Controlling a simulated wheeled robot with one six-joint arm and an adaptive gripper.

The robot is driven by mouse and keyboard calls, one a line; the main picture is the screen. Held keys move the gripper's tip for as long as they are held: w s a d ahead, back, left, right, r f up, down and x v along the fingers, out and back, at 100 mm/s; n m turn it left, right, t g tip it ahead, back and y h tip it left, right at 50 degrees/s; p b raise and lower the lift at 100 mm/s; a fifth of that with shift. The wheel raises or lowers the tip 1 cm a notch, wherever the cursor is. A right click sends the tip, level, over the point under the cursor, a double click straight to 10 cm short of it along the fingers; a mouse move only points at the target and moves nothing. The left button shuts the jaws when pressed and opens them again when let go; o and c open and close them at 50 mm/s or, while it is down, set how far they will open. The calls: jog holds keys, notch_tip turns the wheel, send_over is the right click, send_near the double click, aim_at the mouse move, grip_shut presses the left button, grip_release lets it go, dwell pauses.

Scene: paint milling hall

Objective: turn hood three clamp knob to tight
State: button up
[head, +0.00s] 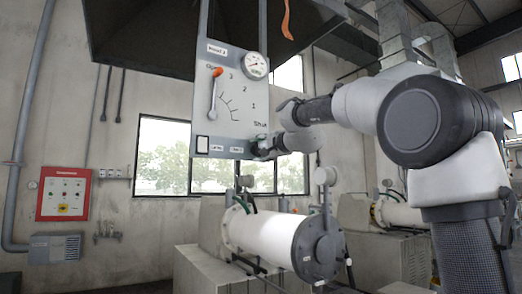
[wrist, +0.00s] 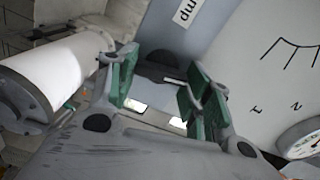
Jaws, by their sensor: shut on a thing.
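The hood panel (head: 231,110) is a pale board under the dark hood, with a label at its top that seems to read Hood 3. My gripper (head: 262,150) is at the panel's lower right corner, beside a small label. In the wrist view my gripper (wrist: 160,80) has its green-padded fingers on either side of a dark knob (wrist: 158,66), mostly hidden, just below a label ending in "mp". The gripper is shut on this knob. The knob's pointer and any tight mark cannot be made out.
The panel also bears an orange-tipped lever (head: 214,92) beside a scale from open to shut, a round gauge (head: 256,65) and a small switch (head: 202,144). An orange strip (head: 286,20) hangs from the hood. A white mill cylinder (head: 262,232) stands below the panel.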

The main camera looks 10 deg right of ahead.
jog(key=shift+f+m, duration=0.1)
jog(key=shift+m, duration=1)
jog(key=o, duration=1)
jog(key=v, duration=1.2)
